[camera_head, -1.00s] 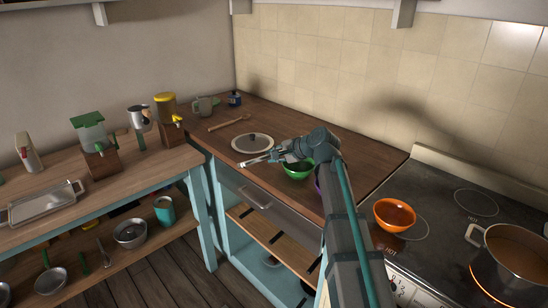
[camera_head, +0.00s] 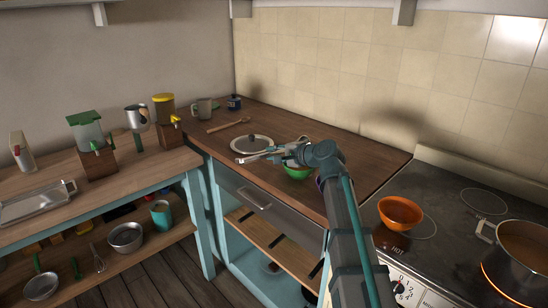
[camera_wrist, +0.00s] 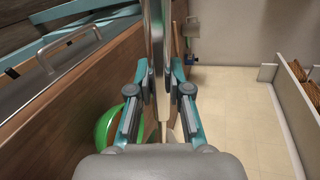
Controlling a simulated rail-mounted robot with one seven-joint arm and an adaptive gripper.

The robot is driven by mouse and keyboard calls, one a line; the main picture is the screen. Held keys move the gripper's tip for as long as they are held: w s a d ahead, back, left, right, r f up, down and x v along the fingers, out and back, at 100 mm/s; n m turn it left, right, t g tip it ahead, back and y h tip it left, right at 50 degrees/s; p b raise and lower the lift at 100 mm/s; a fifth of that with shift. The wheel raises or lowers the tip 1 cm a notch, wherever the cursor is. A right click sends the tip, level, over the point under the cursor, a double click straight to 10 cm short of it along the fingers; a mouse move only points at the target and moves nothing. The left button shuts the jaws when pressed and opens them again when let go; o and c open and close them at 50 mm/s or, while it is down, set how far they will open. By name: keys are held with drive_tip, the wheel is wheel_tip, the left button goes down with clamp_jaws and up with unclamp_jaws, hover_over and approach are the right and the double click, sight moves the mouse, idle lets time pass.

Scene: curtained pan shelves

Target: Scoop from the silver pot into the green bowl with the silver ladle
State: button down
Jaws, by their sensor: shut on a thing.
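My gripper (camera_head: 272,153) is shut on the long handle of the silver ladle (camera_head: 250,158), above the wooden counter. In the wrist view the shiny handle (camera_wrist: 158,35) runs up between the fingers (camera_wrist: 158,78); I cannot make out the ladle's scoop. The green bowl (camera_head: 298,173) sits on the counter just below my gripper, partly hidden by it. The bowl also shows in the wrist view (camera_wrist: 103,132), left of the fingers. The silver pot (camera_head: 486,232) stands on the stove at the far right, cut off by the frame edge, with brown liquid inside.
An orange bowl (camera_head: 400,214) stands on the stove (camera_head: 455,222) between counter and pot. A side table (camera_head: 150,167) at left holds dispensers and a tray. The counter's back right is clear.

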drive_tip(key=shift+r+g+p, duration=0.25)
drive_tip(key=shift+g+p, duration=0.05)
drive_tip(key=shift+p, duration=0.7)
drive_tip(key=g+h+p, duration=0.1)
drive_tip(key=p, duration=0.3)
drive_tip(key=g+h+p, duration=0.1)
drive_tip(key=p, duration=0.3)
drive_tip(key=g+p, duration=0.1)
drive_tip(key=p, duration=0.3)
drive_tip(key=shift+w+a+r+n+g+h, duration=0.1)
drive_tip(key=shift+w+r+n+g+h, duration=0.1)
drive_tip(key=shift+r+n+g+h, duration=0.15)
drive_tip(key=g+h+p, duration=0.1)
drive_tip(key=p, duration=0.2)
drive_tip(key=shift+w+g+p, duration=0.1)
drive_tip(key=shift+g+p, duration=0.15)
drive_tip(key=shift+p, duration=0.1)
drive_tip(key=shift+f+p, duration=0.3)
drive_tip(key=shift+r, duration=0.1)
drive_tip(key=g+h+p, duration=0.1)
drive_tip(key=p, duration=0.1)
drive_tip(key=shift+r+p, duration=0.3)
drive_tip(key=shift+p, duration=0.1)
drive_tip(key=shift+w+a+r+n+g+h, duration=0.1)
drive_tip(key=shift+r+n+g+h, duration=0.15)
drive_tip(key=shift+g+h, duration=0.85)
drive_tip(key=shift+w+a+r+n+g+h, duration=0.1)
drive_tip(key=shift+r+g+h, duration=0.4)
drive_tip(key=shift+g, duration=1)
